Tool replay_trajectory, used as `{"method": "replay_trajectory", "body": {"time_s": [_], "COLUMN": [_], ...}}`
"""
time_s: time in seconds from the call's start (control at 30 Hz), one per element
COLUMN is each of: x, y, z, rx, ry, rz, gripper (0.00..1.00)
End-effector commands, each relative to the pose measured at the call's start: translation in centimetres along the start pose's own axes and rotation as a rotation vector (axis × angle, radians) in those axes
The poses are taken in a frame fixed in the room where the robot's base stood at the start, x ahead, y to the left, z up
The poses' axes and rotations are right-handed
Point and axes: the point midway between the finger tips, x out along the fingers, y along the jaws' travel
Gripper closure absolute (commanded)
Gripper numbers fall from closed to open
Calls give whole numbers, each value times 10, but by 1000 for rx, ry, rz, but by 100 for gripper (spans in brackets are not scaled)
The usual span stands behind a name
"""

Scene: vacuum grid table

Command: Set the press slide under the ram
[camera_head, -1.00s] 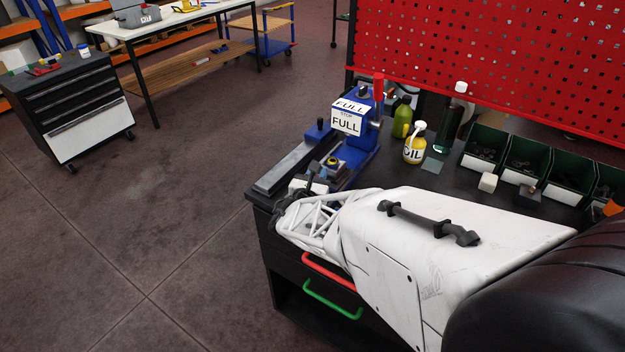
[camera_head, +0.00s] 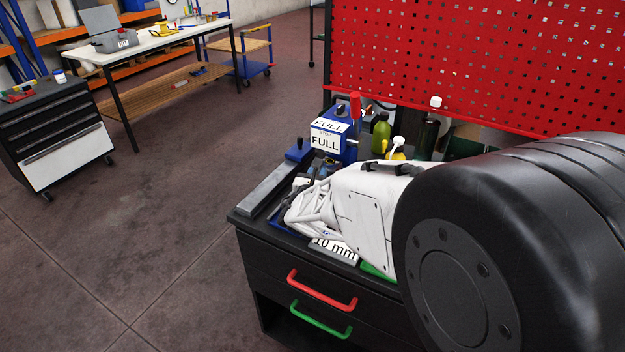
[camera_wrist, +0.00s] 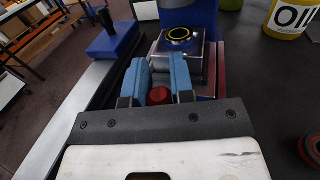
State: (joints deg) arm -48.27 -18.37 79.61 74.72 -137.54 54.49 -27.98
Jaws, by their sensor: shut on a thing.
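The blue press (camera_head: 328,140) stands at the back left of the black bench, with "FULL" labels on it and a red-handled lever. In the wrist view, my gripper (camera_wrist: 161,72) has its two blue fingers shut on the press slide (camera_wrist: 198,66), a steel block with a yellow-ringed round top. The part between the fingertips is grey and hard to make out. A red round knob (camera_wrist: 158,96) shows between the fingers, nearer the wrist. A blue press part (camera_wrist: 188,14) stands just behind the ringed top. In the head view, my arm hides most of the slide.
A long grey bar (camera_head: 272,191) runs along the bench's left edge. A yellow oil bottle (camera_wrist: 291,16) and a green bottle (camera_head: 381,134) stand right of the press. A red perforated panel (camera_head: 440,60) rises behind. A "10 mm" plate (camera_head: 335,248) lies near the front edge.

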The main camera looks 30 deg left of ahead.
Motion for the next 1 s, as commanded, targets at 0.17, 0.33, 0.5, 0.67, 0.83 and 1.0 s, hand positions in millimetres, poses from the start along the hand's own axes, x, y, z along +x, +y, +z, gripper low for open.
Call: {"method": "replay_trajectory", "body": {"time_s": [0.17, 0.33, 0.5, 0.67, 0.83, 1.0], "x": [7, 8, 8, 7, 7, 4], "y": [-1, -1, -2, -2, -2, -2], "z": [2, 2, 2, 1, 1, 0], "rx": [1, 1, 1, 1, 0, 0], "ry": [-2, -2, -2, -1, -1, 0], "rz": [1, 1, 0, 0, 0, 0], "gripper": [100, 100, 67, 52, 52, 52]}}
